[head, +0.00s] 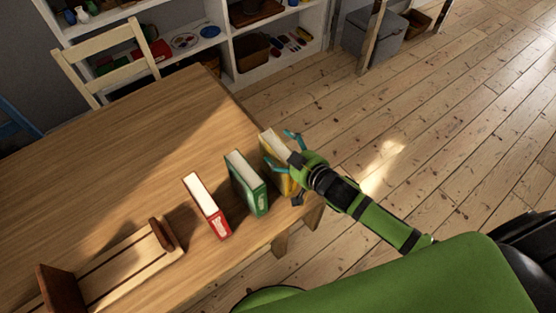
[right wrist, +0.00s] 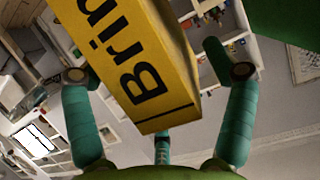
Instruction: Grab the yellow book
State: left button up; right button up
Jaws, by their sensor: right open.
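The yellow book (head: 284,181) stands upright near the table's right edge, at the right end of a row of books. My right gripper (head: 284,151) is at its top right side, with teal fingers spread around it. The gripper hides part of the book. In the right wrist view, the yellow book (right wrist: 150,65) with black lettering lies between the open fingers (right wrist: 160,88). Gaps show between the book and the side fingers, so they do not look closed on it. My left gripper is not in view.
A green book (head: 247,184) stands just left of the yellow one, and a red book (head: 207,207) further left. A wooden book rack (head: 125,265) lies at the lower left of the table (head: 120,140). A chair (head: 105,45) and a white shelf (head: 222,50) are behind.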

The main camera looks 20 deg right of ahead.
jog(key=shift+w+a+f, duration=0.15)
jog(key=shift+w+a, duration=0.05)
jog(key=shift+w, duration=0.35)
jog(key=shift+w+a+f, duration=0.2)
jog(key=shift+w, duration=0.1)
grip_shut()
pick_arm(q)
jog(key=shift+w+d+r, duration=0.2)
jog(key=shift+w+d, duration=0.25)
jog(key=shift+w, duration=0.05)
pick_arm(e)
jog(key=shift+r, duration=0.1)
jog(key=shift+r, duration=0.15)
